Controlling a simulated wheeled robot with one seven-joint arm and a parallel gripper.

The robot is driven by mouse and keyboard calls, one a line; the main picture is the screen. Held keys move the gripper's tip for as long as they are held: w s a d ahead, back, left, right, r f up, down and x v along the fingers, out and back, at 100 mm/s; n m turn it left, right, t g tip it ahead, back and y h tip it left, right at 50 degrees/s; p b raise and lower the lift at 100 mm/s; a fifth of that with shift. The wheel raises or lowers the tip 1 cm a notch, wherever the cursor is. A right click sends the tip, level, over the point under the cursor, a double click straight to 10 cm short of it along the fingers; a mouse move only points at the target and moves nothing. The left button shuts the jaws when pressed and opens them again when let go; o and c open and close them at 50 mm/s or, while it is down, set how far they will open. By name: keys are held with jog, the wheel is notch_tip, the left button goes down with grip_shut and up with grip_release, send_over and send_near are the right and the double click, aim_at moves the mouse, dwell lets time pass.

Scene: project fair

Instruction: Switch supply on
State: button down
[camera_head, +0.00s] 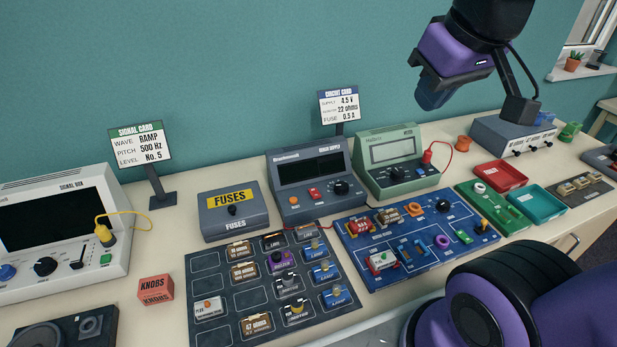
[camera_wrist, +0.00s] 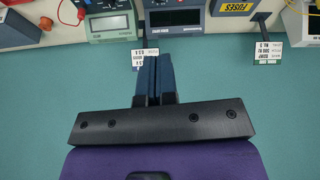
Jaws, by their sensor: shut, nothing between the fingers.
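The supply (camera_head: 278,200) is a blue-grey box with a dark, blank display, a red switch (camera_head: 313,192) and a black knob (camera_head: 341,187). It stands against the wall at the middle of the bench. The supply also shows upside down at the top of the wrist view (camera_wrist: 176,31); its switch is not visible there. My gripper (camera_head: 436,95) is raised above the bench, to the right of the supply and apart from it. Its dark blue fingers are together and empty, as the wrist view shows (camera_wrist: 156,62).
A green meter (camera_head: 398,160) stands right of the supply, and a fuse box (camera_head: 232,212) stands left. The circuit card (camera_head: 338,103) rises behind the supply. A dark parts panel (camera_head: 225,300) and a blue circuit board (camera_head: 375,272) lie in front. Air above the bench is mostly clear.

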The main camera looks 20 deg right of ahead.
jog(key=w+a+f+n+g, duration=0.1)
jog(key=w+f+n+g, duration=0.1)
jog(key=w+n, duration=0.45)
jog(key=n+g, duration=0.4)
jog(key=n, duration=0.6)
send_over(317, 195)
jog(key=w, duration=0.2)
notch_tip(317, 195, down, 19)
jog(key=shift+f, duration=0.15)
jog(key=shift+f, duration=0.1)
jog(key=f, duration=0.4)
jog(key=s+f, duration=0.1)
jog(key=f, duration=0.8)
jog(key=shift+s+f, duration=0.35)
jog(key=shift+s, duration=0.05)
jog(key=shift+s+f, duration=0.1)
jog(key=shift+f, duration=0.1)
